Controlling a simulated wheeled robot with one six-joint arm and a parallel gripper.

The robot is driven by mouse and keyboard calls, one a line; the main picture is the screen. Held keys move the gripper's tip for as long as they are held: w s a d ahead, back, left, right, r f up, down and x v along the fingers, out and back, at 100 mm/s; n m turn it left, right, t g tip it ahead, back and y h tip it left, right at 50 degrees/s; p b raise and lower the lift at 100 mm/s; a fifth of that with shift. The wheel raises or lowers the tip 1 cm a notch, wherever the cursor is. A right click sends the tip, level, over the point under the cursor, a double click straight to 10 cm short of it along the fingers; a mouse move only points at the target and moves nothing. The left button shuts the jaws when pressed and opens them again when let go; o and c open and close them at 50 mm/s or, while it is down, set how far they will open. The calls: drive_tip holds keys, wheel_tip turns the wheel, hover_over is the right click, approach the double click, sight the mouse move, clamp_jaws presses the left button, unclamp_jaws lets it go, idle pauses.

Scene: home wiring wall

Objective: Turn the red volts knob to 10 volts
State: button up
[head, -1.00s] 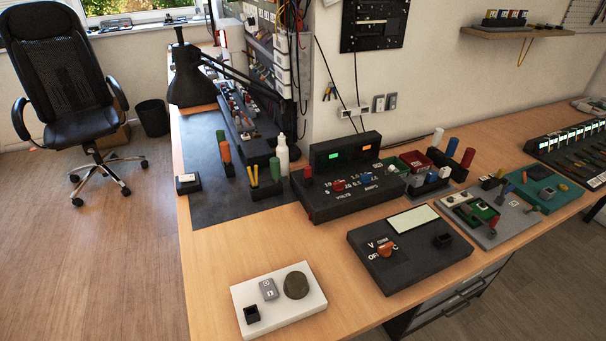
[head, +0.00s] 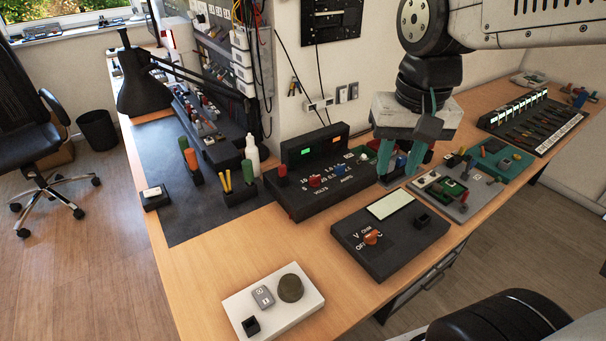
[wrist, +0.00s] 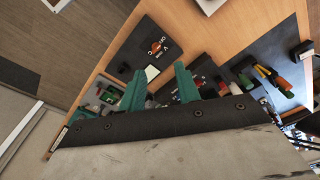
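The red volts knob (head: 315,181) sits on the sloped front of the black power supply (head: 300,206), above the VOLTS label, with small numbers around it. The exact way it points is too small to read. The supply has a green and an orange display on its upright back. My gripper (head: 397,174) is open and empty, its teal fingers apart. In the head view it appears to the right of the supply, around small coloured parts, and apart from the red knob. In the wrist view, the fingers (wrist: 160,72) hang above the bench; the knob is not clearly seen there.
A black multimeter (head: 400,255) with an orange knob lies in front of the supply. A white box (head: 300,308) with a round dark knob is nearer. Coloured holders stand left of the supply, and a grey board (head: 462,208) lies to the right. Bare wood is free at front left.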

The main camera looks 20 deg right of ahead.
drive_tip(key=w+a+f+m, duration=0.1)
drive_tip(key=w+f+m, duration=0.25)
drive_tip(key=w, duration=0.95)
drive_tip(key=m+g, duration=0.1)
drive_tip(key=m, duration=0.7)
hover_over(312, 178)
drive_tip(key=shift+n, duration=0.25)
wheel_tip(312, 178, down, 14)
drive_tip(key=shift+s+d+f, duration=0.1)
drive_tip(key=shift+s, duration=0.05)
wheel_tip(312, 178, down, 7)
drive_tip(key=shift+r, duration=0.15)
drive_tip(key=shift+f, duration=0.75)
clamp_jaws()
